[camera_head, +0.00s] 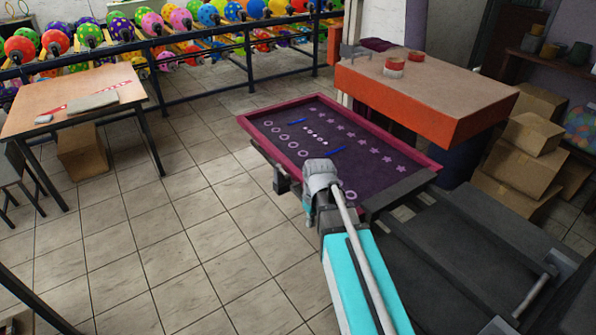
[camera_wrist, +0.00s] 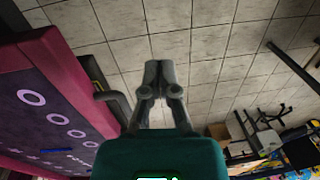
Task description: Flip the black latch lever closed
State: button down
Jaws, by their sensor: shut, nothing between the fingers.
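The screen-printing frame (camera_head: 425,166) has a magenta border and a dark purple mesh with printed shapes; its edge also shows in the wrist view (camera_wrist: 82,85). A black bracket-like part, which looks like the latch lever (camera_wrist: 97,78), sticks out from the frame's side in the wrist view. A dark part on the frame's near left edge (camera_head: 281,181) may be the same latch in the head view. My gripper (camera_wrist: 159,68) is shut and empty, over the floor to the right of the black part and apart from it. In the head view my wrist hides the fingertips.
An orange-sided table (camera_head: 400,98) stands behind the frame. Dark machine rails (camera_head: 470,250) lie to the right. A wooden table (camera_head: 75,95) and balloon racks (camera_head: 180,45) stand at the back left. The tiled floor (camera_head: 190,230) left of the frame is clear.

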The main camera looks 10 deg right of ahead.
aim_at(297, 176)
jog(key=w+r+n, duration=0.1)
jog(key=w+n, duration=0.1)
jog(key=w, duration=0.3)
jog(key=w+d+r+n+y+p, duration=0.1)
jog(key=w+n, duration=0.2)
jog(key=w, duration=0.2)
jog(key=w+r+n+y+p, duration=0.1)
jog(key=w+n, duration=0.2)
jog(key=w, duration=0.3)
jog(key=shift+d, duration=0.4)
jog(key=w+d+r+n+y+p, duration=0.1)
jog(key=w+d+r+n+y, duration=0.1)
jog(key=w+n, duration=0.6)
jog(key=w+d, duration=0.1)
jog(key=w, duration=0.3)
jog(key=shift+w+r+g+p, duration=0.3)
jog(key=shift+r, duration=0.1)
jog(key=shift+f, duration=0.2)
jog(key=b+x, duration=0.9)
jog(key=shift+a+f, duration=0.15)
jog(key=shift+f, duration=0.1)
